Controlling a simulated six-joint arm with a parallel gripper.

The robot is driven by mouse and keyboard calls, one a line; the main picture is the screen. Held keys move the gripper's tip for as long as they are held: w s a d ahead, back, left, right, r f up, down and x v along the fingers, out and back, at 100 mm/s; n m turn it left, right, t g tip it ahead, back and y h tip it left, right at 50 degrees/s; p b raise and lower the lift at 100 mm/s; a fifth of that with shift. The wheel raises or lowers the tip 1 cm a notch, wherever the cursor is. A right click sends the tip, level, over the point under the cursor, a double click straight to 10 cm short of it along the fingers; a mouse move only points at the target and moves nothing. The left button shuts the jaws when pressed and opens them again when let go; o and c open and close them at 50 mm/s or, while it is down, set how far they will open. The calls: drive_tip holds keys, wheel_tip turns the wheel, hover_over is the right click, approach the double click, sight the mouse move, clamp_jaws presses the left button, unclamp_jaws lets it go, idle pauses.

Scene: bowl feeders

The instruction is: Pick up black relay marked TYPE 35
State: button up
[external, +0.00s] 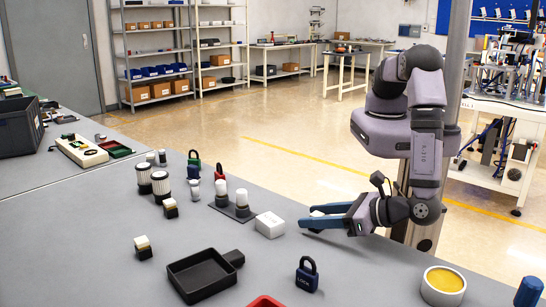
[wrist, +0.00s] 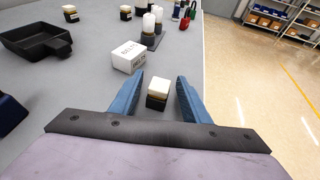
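A small block with a cream top and dark lower body (wrist: 157,93), relay-like, stands on the table between my gripper's fingers. My gripper (wrist: 160,82) is open around it, low over the table, with a gap visible on both sides. In the external view my gripper (external: 312,214) is at the table's right side, and the fingers mostly hide the block. Two similar blocks stand farther off, one near the black pan (external: 143,247) and one behind it (external: 170,208). No TYPE 35 marking is legible on any of them.
A white box (external: 270,224) stands just beyond my fingertips. A dark stand with white-topped cylinders (external: 232,208) is behind it. A black pan (external: 200,274), blue padlock (external: 307,274) and yellow-filled cup (external: 443,284) are nearer. The table edge is close on the right.

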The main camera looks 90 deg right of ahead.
sight(317, 214)
drive_tip(key=c, duration=0.9)
drive_tip(key=shift+r, duration=0.15)
drive_tip(key=shift+r+b, duration=1.3)
drive_tip(key=shift+r, duration=3.5)
